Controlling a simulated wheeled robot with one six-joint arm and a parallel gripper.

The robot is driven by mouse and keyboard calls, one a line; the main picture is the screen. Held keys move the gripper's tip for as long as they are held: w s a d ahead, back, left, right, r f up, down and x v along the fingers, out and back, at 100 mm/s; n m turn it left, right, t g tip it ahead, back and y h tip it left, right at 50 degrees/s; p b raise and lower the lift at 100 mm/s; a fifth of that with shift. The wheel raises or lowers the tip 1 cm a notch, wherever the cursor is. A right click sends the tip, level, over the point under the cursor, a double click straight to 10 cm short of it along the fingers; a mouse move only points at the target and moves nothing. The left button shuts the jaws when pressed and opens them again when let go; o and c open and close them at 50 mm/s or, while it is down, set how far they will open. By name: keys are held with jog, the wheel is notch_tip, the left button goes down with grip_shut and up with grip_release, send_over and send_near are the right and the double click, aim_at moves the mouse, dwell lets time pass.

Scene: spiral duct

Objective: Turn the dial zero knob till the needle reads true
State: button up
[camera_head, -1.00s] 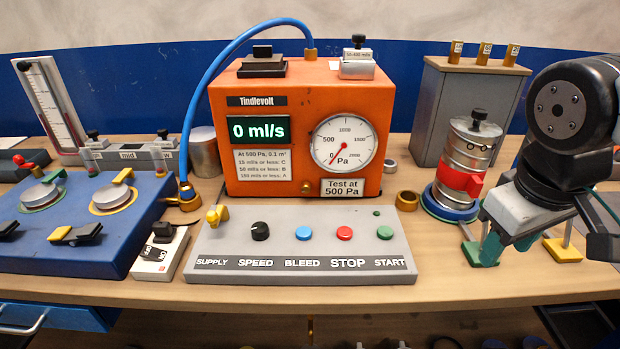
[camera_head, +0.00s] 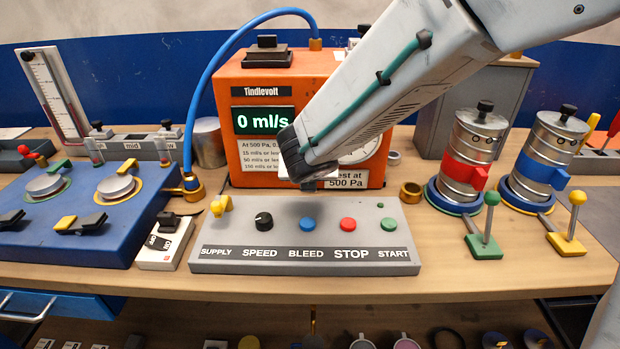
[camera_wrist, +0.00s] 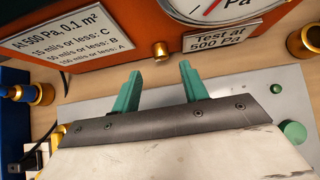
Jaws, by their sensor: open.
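The orange tester (camera_head: 230,110) carries a white Pa dial (camera_head: 379,152), mostly hidden behind my arm in the head view. The wrist view shows the dial's lower edge (camera_wrist: 243,17) and part of its red needle (camera_wrist: 212,8); its full reading is cut off. A small brass knob (camera_wrist: 161,51), apparently the zero knob, sticks out below the dial, left of the "Test at 500 Pa" plate. My gripper's green fingers (camera_wrist: 160,72) are open and empty, one on each side of the knob's line in the picture, apparently short of it. The head view hides the knob and fingers.
A grey control panel (camera_head: 230,258) with a yellow supply lever (camera_head: 220,205), a black speed knob (camera_head: 264,221) and coloured buttons lies in front of the tester. A brass ring (camera_head: 411,192) stands to the right. Metal canisters (camera_head: 474,150) stand farther right.

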jog(key=x, duration=0.5)
jog(key=shift+w+f, duration=0.25)
jog(key=shift+d, duration=0.1)
grip_shut()
